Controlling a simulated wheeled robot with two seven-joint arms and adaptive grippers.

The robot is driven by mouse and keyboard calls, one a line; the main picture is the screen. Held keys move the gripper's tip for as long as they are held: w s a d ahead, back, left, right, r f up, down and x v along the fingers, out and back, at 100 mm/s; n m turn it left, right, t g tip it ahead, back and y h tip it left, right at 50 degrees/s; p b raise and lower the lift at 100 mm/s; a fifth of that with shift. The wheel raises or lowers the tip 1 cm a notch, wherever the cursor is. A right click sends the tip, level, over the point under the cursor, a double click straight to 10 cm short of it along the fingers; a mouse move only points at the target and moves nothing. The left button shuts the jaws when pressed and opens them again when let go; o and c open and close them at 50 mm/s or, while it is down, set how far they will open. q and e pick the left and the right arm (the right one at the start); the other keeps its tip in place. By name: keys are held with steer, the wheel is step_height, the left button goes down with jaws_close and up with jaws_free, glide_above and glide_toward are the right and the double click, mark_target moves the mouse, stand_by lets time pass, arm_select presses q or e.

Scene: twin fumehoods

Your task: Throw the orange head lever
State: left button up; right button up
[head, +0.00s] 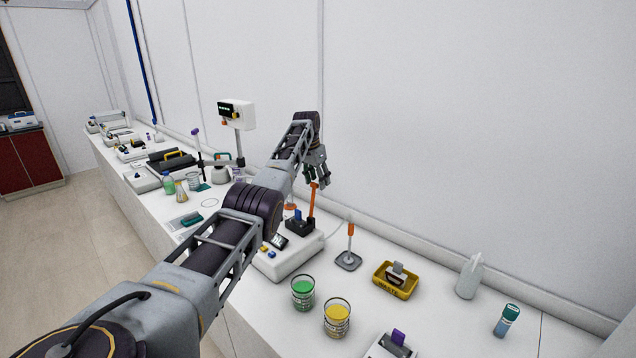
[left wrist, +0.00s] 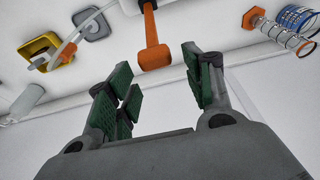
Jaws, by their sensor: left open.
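The orange head lever (head: 312,203) stands up from a white bench device (head: 287,258) in the head view. In the left wrist view the orange lever (left wrist: 151,28) ends in a wider orange head and shows just beyond the fingers, roughly between them. My left gripper (head: 317,180) is at the lever's upper end in the head view. In the left wrist view its green-padded fingers (left wrist: 156,72) are spread, with nothing held. Whether a finger touches the lever I cannot tell. My right gripper is out of view.
My left arm hides part of the bench. A stand with an orange handle (head: 350,231), a yellow waste tray (head: 396,290) and a white bottle (head: 469,277) are to the right. Green (head: 303,290) and yellow (head: 337,317) beakers stand in front. The wall (head: 430,120) is close behind.

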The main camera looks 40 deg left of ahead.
arm_select(q)
steer(key=v, duration=1)
steer(key=shift+r, duration=0.3)
steer(key=shift+s+f, duration=0.1)
steer(key=shift+s, duration=0.05)
stand_by(0.5)
